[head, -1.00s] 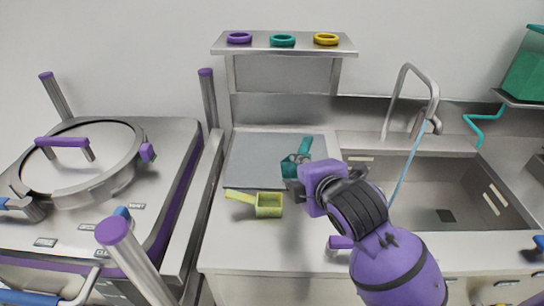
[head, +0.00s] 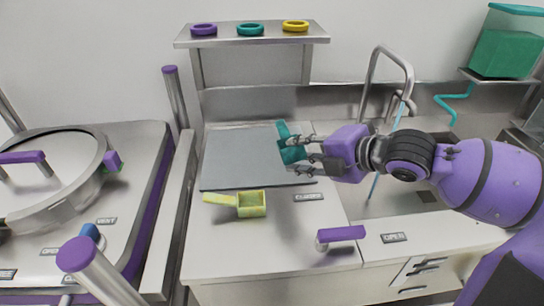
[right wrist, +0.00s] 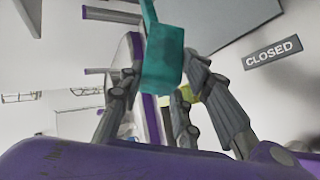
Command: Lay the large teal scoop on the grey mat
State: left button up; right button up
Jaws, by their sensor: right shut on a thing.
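The large teal scoop (head: 291,151) is held in my right gripper (head: 303,153), whose fingers are shut on its cup. In the head view its handle points up and a little left, over the right part of the grey mat (head: 235,158). I cannot tell from this view whether it touches the mat. In the right wrist view the teal cup (right wrist: 164,58) sits between the fingers, handle towards the top. A piece of the grey mat (right wrist: 232,18) shows there too. My left gripper is not in view.
A yellow-green scoop (head: 251,204) lies on the counter in front of the mat. A shelf (head: 250,38) with purple, teal and yellow rings stands behind. The sink and tap (head: 408,75) are to the right, a large lidded vessel (head: 60,175) to the left.

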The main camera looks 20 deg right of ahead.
jog(key=w+f, duration=0.1)
jog(key=w, duration=0.1)
jog(key=w+f, duration=0.1)
jog(key=w, duration=0.1)
jog(key=w+d+f, duration=0.1)
jog(key=w, duration=0.2)
jog(key=shift+f+b, duration=0.1)
jog(key=shift+b, duration=0.2)
jog(key=w+f, duration=0.4)
jog(key=f, duration=0.1)
jog(key=shift+w+d+f, duration=0.15)
jog(key=shift+d, duration=0.2)
jog(key=shift+w+f, duration=0.2)
jog(key=shift+f, duration=1.65)
jog(key=shift+f+b, duration=0.15)
jog(key=shift+b, duration=0.15)
jog(key=o, duration=0.7)
jog(key=shift+f, duration=0.1)
jog(key=o, duration=0.5)
jog(key=shift+c, duration=0.2)
